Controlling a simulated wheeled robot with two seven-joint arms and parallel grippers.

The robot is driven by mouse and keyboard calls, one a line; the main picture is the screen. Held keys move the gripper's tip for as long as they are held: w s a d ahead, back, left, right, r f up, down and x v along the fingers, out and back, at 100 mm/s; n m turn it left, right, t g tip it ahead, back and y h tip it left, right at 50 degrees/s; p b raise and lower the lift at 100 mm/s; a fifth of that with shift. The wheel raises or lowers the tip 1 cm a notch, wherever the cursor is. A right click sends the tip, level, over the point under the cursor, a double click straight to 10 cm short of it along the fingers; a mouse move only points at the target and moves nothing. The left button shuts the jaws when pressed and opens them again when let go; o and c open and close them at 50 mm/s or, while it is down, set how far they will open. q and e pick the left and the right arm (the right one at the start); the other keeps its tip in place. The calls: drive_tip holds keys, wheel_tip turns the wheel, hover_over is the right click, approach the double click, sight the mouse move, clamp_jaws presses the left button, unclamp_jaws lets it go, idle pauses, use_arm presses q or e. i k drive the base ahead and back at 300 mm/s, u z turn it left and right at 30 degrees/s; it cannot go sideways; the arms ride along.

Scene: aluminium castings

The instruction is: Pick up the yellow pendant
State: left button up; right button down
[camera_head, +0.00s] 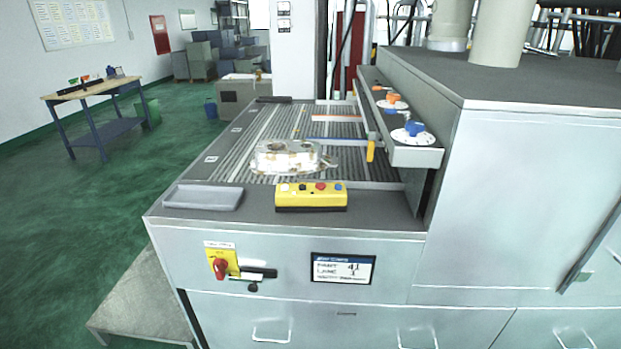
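The yellow pendant (311,197) is a box-shaped control unit with several coloured buttons on top. It lies flat near the front edge of the machine's grey top (385,212), in front of the ribbed conveyor bed. Its whole front side shows and nothing covers it. Neither my left nor my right gripper is in the head view.
A grey tray (203,198) lies left of the pendant. A metal casting (287,157) sits on the conveyor bed (237,153) behind it. A shelf with coloured knobs (415,150) and a tall cabinet (523,190) stand at right. Green floor (100,225) at left is open.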

sight(312, 200)
drive_tip(key=k, duration=1.35)
drive_tip(key=z, duration=0.5)
drive_tip(key=i, duration=0.5)
drive_tip(key=z, duration=0.7)
drive_tip(key=i, duration=0.8)
drive_tip(key=u, duration=0.4)
